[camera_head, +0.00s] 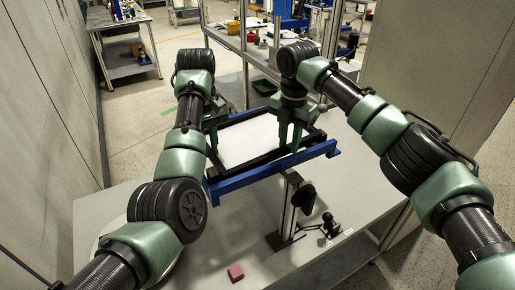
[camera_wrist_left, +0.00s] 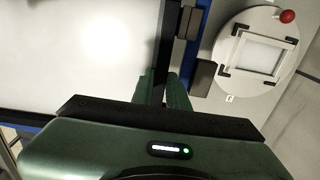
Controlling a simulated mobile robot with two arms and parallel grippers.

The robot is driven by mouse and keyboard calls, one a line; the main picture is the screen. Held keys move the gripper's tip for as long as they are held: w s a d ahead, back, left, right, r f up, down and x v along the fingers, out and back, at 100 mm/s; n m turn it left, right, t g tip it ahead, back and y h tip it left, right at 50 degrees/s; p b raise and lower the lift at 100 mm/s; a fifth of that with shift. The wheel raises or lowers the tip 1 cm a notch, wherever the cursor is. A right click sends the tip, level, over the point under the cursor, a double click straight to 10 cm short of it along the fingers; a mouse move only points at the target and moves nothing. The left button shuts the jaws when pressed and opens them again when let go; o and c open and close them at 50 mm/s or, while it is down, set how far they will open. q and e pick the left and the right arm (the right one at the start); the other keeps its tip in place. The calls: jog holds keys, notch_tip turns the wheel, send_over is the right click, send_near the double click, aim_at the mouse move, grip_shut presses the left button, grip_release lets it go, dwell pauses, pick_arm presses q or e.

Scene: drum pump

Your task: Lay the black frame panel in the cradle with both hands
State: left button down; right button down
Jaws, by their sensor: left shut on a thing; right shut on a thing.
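The black frame panel (camera_head: 256,163) surrounds a bright white area and lies level over the blue cradle (camera_head: 272,171). Its front bar runs close along the cradle's blue front rail. I cannot tell whether it rests fully on the cradle. My left gripper (camera_head: 213,143) is shut on the panel's left side. In the left wrist view, my left gripper (camera_wrist_left: 160,88) has its green fingers either side of the black bar (camera_wrist_left: 166,50), with the blue rail (camera_wrist_left: 202,8) just beside it. My right gripper (camera_head: 290,143) is shut on the panel's right side, fingers pointing down.
A grey table (camera_head: 180,262) carries the cradle. A red block (camera_head: 235,273) lies near its front. A metal post (camera_head: 288,205) with a black fitting stands before the cradle. A round white plate (camera_wrist_left: 228,55) with a red knob (camera_wrist_left: 287,16) sits beside the cradle.

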pick_arm(q)
jog(key=c, duration=1.6)
grip_release()
jog(key=shift+s+a+f, duration=0.1)
jog(key=shift+f, duration=0.25)
pick_arm(e)
jog(key=c, duration=1.4)
grip_release()
jog(key=shift+s+f+g, duration=0.15)
jog(key=shift+s+f, duration=0.1)
jog(key=shift+f, duration=0.25)
jog(key=shift+s+f+g, duration=0.15)
jog(key=shift+s+f, duration=0.1)
jog(key=shift+f, duration=0.25)
pick_arm(q)
jog(key=shift+o, duration=1.1)
pick_arm(e)
jog(key=shift+o, duration=1.1)
jog(key=shift+f, duration=0.1)
jog(key=shift+w+a, duration=0.1)
jog(key=r, duration=0.9)
jog(key=shift+w+r, duration=0.2)
jog(key=shift+r, duration=0.05)
pick_arm(q)
jog(key=shift+w, duration=0.25)
pick_arm(e)
jog(key=shift+w+r, duration=0.15)
jog(key=shift+r, duration=0.15)
